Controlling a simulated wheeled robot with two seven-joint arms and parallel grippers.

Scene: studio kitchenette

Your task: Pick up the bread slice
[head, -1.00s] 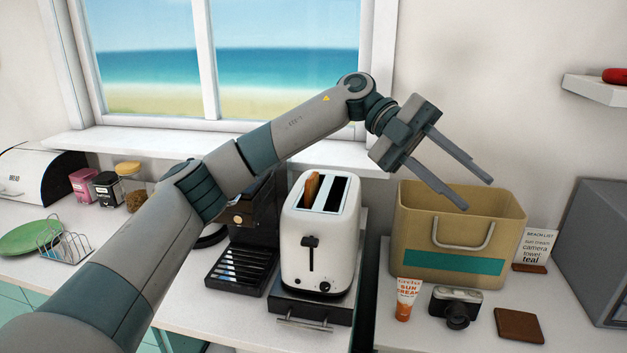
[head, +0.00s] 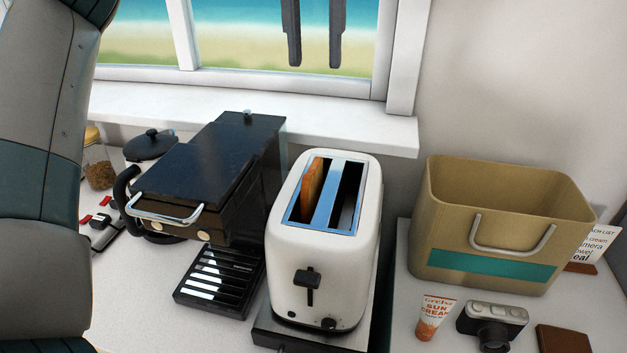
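The bread slice (head: 313,186) stands on edge in the left slot of the white toaster (head: 318,262), its brown top edge showing above the slot. The right slot is empty. My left gripper (head: 315,64) is at the top of the head view, above the toaster and in front of the window. Its two fingers point down, are apart and have nothing between them. My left arm fills the left edge of the view. My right gripper is not in view.
A black coffee machine (head: 208,165) stands close left of the toaster. A tan bin (head: 490,262) is to the right, with a sun cream tube (head: 435,318), a camera (head: 492,322) and a brown wallet-like item (head: 565,340) before it. The window sill (head: 350,128) runs behind.

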